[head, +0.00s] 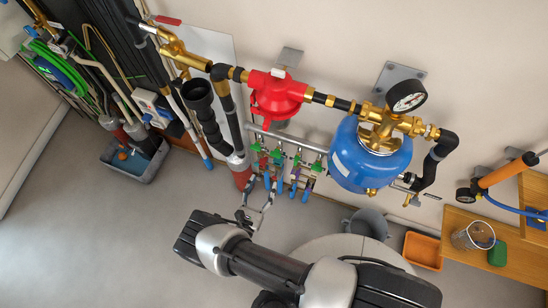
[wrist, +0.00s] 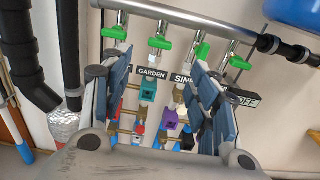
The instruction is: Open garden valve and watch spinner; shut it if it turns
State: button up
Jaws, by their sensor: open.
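The garden valve has a green handle (wrist: 160,43) on a drop pipe below the grey manifold bar. A black GARDEN label (wrist: 151,74) hangs just under it. A teal block (wrist: 148,91) sits below the label; I cannot tell whether it is the spinner or whether anything turns. My gripper (wrist: 160,68) is open and empty, its fingers either side of the GARDEN and SINK labels in the wrist view. In the head view my gripper (head: 257,200) is below the row of green valves (head: 277,156), apparently without touching them.
Other green handles flank the garden one, including the one above the SINK label (wrist: 182,79). A blue tank (head: 352,155) with a gauge stands right, a red housing (head: 276,97) above. Black pipes (head: 205,115) are left. A grey bucket (head: 369,224) is below right.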

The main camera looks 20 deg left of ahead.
aim_at(277, 152)
jog(key=w+b, duration=0.1)
jog(key=w, duration=1)
jog(key=shift+w+d, duration=0.4)
jog(key=shift+d, duration=0.05)
jog(key=c, duration=1.1)
